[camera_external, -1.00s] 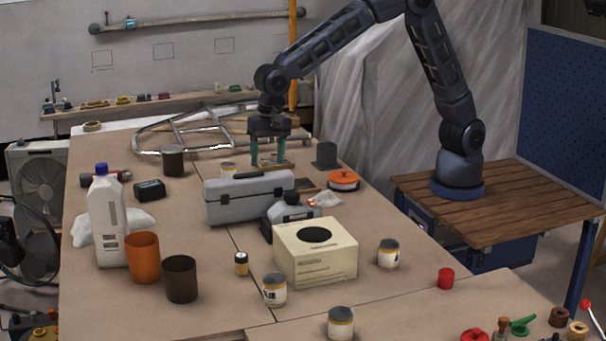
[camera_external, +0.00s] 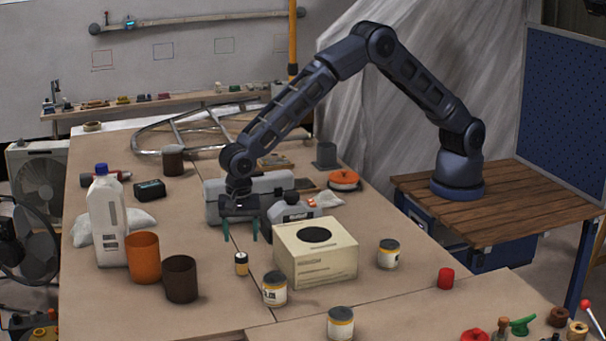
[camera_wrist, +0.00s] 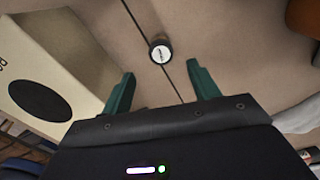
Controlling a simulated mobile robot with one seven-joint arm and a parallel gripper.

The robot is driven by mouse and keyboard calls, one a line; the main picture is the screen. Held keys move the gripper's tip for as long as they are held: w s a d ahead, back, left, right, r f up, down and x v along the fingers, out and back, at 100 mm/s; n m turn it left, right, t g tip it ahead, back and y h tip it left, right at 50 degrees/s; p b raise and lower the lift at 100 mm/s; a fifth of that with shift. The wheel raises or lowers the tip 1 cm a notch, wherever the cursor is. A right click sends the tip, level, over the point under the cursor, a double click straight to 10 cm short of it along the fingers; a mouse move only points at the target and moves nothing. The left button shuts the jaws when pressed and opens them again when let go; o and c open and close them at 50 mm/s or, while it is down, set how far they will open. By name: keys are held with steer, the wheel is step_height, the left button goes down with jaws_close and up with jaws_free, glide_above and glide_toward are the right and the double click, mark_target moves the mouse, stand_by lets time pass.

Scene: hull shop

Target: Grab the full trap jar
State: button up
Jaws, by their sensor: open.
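No jar can be told for sure as the full trap jar. A small jar with a dark lid and yellowish body (camera_external: 241,263) stands upright on the table. In the wrist view this small jar (camera_wrist: 160,52) shows from above, a pale disc with a dark rim, just beyond and between the fingertips. My gripper (camera_external: 240,231) points down, open and empty, above and behind it, apart from it. Its green fingers (camera_wrist: 161,74) show nothing between them. Larger white-and-yellow jars with grey lids stand in front (camera_external: 274,288), at the front edge (camera_external: 340,323) and right (camera_external: 388,253).
A cream box with a black round top (camera_external: 315,255) stands close right of the small jar. An orange cup (camera_external: 142,258) and a dark brown cup (camera_external: 180,279) stand left. A grey case (camera_external: 213,205) and grey jug (camera_external: 292,213) lie behind.

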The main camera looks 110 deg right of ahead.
mark_target(241, 255)
step_height(241, 255, down, 9)
steer(key=shift+w+a+r, duration=0.1)
steer(key=shift+w, duration=0.05)
steer(key=c, duration=1.1)
